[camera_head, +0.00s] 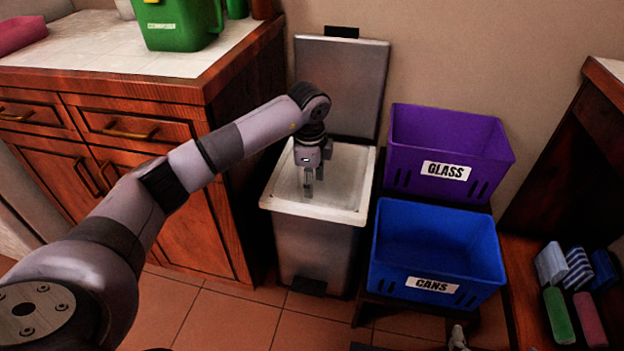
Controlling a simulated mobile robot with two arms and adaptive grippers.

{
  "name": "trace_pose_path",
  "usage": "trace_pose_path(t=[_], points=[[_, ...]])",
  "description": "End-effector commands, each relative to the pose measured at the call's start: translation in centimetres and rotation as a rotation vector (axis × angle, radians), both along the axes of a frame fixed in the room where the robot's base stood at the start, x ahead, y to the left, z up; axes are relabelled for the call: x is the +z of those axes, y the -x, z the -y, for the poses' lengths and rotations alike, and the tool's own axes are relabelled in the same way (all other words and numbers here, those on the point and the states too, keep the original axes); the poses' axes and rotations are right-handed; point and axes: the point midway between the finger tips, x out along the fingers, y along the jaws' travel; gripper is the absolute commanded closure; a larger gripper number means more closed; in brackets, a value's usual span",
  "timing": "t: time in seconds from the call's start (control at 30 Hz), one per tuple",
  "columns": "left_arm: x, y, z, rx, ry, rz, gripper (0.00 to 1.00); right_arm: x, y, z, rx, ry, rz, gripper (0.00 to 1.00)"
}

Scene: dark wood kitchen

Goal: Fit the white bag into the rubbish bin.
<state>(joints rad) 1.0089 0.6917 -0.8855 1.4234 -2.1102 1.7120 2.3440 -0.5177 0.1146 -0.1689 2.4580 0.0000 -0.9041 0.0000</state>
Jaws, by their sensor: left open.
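The rubbish bin (308,245) is a grey metal bin standing on the floor between the cabinet and the coloured boxes. Its lid (341,85) stands open against the wall. The white bag (345,185) shows as a pale lining inside the bin mouth and along its rim; its lower part is hidden. My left gripper (309,188) is open and points down over the bin mouth, with its fingertips at about rim level in the picture. I cannot tell whether they touch the bag. A small grey tip at the bottom edge seems to be my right gripper (458,338).
A purple GLASS box (410,165) and a blue CANS box (392,275) stand right of the bin. A wooden cabinet (185,225) with a white counter is close on the left, bearing a green container (180,28). Sponges and cloths (558,315) lie at lower right.

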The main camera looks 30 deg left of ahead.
Motion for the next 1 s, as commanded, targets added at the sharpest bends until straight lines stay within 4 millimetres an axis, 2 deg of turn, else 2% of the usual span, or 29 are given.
trace_pose_path(t=[0.07,0.17,0.27,0.33,0.4,0.43,0.5,0.57,0.6,0.67,0.7,0.77,0.8,0.9,0.97,1.0], points=[[-0.1,0.1,0.9,-0.025,0.024,0.003,0.6,-0.2,0.2,0.1,-0.001,0.004,-0.015,0.0],[-1.3,0.7,4.7,-0.135,0.13,0.018,0.6,-0.3,0.3,0.1,-0.001,0.005,-0.019,0.0],[-2.4,2.1,11.8,-0.319,0.344,0.074,0.6,-0.3,0.3,0.1,-0.001,0.005,-0.019,0.0],[-2.0,3.8,17.8,-0.457,0.548,0.148,0.6,-0.3,0.2,0.1,-0.001,0.004,-0.018,0.0],[-0.2,5.8,23.7,-0.567,0.774,0.256,0.6,-0.3,0.2,0.1,-0.001,0.004,-0.018,0.0],[0.9,6.7,25.8,-0.598,0.873,0.313,0.6,-0.3,0.2,0.1,-0.001,0.004,-0.018,0.0],[4.3,8.4,29.7,-0.629,1.084,0.463,0.6,-0.3,0.2,0.1,-0.002,0.005,-0.018,0.0],[7.6,9.4,31.6,-0.607,1.244,0.604,0.6,-0.3,0.2,0.1,-0.002,0.005,-0.018,0.0],[9.8,9.8,32.2,-0.565,1.336,0.702,0.6,-0.3,0.2,0.1,-0.002,0.005,-0.018,0.0],[12.7,10.0,32.1,-0.471,1.445,0.848,0.6,-0.3,0.2,0.1,-0.002,0.005,-0.018,0.0],[14.4,9.8,31.5,-0.386,1.498,0.942,0.6,-0.3,0.2,0.1,-0.002,0.005,-0.018,0.0],[16.2,9.3,29.8,-0.233,1.544,1.069,0.6,-0.3,0.2,0.1,-0.002,0.005,-0.018,0.0],[16.9,8.9,28.3,-0.117,1.553,1.141,0.6,-0.3,0.2,0.1,-0.002,0.005,-0.018,0.0],[16.7,7.9,23.8,0.195,1.5,1.262,0.6,-0.3,0.2,0.1,-0.002,0.005,-0.018,0.0],[15.2,7.7,21.0,0.382,1.424,1.284,0.6,-0.3,0.2,0.1,-0.002,0.005,-0.018,0.0],[13.8,7.8,19.2,0.498,1.362,1.277,0.6,-0.3,0.2,0.1,-0.002,0.005,-0.018,0.0]])
